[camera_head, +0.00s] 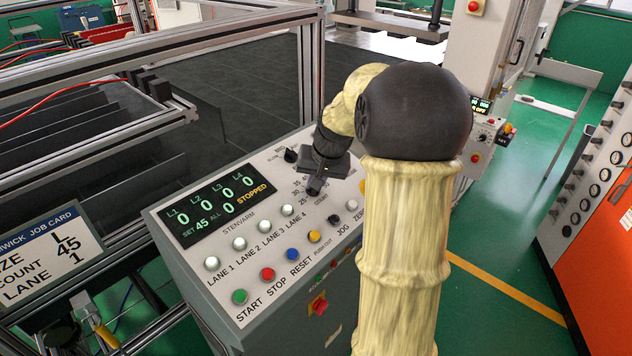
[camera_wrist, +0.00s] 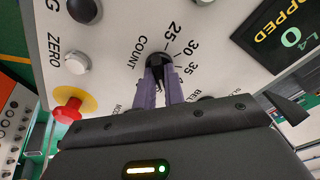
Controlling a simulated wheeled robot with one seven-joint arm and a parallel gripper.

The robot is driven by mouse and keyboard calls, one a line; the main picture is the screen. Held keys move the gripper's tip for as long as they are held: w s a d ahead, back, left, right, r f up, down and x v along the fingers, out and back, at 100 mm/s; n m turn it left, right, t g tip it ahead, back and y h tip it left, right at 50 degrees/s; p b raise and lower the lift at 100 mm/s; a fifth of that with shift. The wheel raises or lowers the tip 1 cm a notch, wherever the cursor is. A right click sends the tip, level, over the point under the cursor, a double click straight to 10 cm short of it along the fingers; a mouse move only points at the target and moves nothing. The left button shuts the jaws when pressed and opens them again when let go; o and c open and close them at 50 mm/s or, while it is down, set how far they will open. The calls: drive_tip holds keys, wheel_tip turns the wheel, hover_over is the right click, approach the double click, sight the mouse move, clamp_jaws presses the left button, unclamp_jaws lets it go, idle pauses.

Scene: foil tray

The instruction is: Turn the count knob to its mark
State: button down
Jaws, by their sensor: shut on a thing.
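The count knob (camera_wrist: 158,62) is small and dark, on the light sloped control panel (camera_head: 205,275). In the wrist view my gripper (camera_wrist: 159,76) has its two purple fingers shut on the knob, one on each side. The printed numbers 25, 30 and 35 and the word COUNT show around it; the rest of its scale is hidden by my gripper. I cannot tell where the knob points. In the head view my gripper (camera_head: 315,185) reaches down to the dial. The panel display (camera_head: 218,205) reads SET 45, ALL 0, STOPPED.
Several lane buttons sit below the display, with green START (camera_head: 239,297) and red STOP (camera_head: 267,274) buttons. A red knob on yellow (camera_wrist: 68,110) stands near ZERO. An aluminium frame rises behind the panel.

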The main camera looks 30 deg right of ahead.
drive_tip(key=shift+m, duration=1.2)
drive_tip(key=c, duration=1.5)
unclamp_jaws()
drive_tip(key=shift+r, duration=0.1)
drive_tip(key=b+v, duration=0.3)
drive_tip(key=v, duration=1.4)
drive_tip(key=shift+w+a+r+b, duration=0.1)
drive_tip(key=shift+a+r+b, duration=0.1)
drive_tip(key=shift+b, duration=0.1)
drive_tip(key=shift+w, duration=0.1)
